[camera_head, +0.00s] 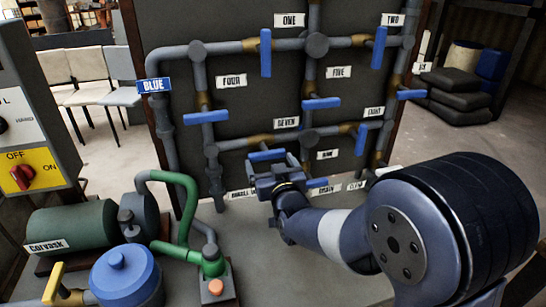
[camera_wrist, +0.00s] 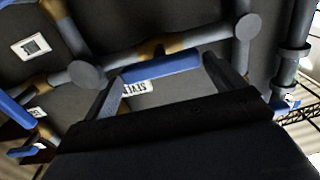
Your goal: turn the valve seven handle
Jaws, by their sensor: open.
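The valve seven handle (camera_head: 267,155) is a blue bar below the label SEVEN (camera_head: 286,122). It lies nearly level, roughly along its grey pipe. In the wrist view the blue handle (camera_wrist: 160,67) spans the gap between my fingers, one near each end. A partly hidden, upside-down label (camera_wrist: 137,87) is beside it. My gripper (camera_head: 272,168) is open just in front of and below the handle. In the wrist view my gripper (camera_wrist: 160,71) holds nothing. I cannot tell whether the fingers touch the handle.
Other blue handles crowd the panel: ONE (camera_head: 265,53), FOUR (camera_head: 206,117), FIVE (camera_head: 320,103) and EIGHT (camera_head: 361,139). A green pump (camera_head: 75,228), a blue-lidded vat (camera_head: 126,274) and a green pipe (camera_head: 188,205) stand at lower left.

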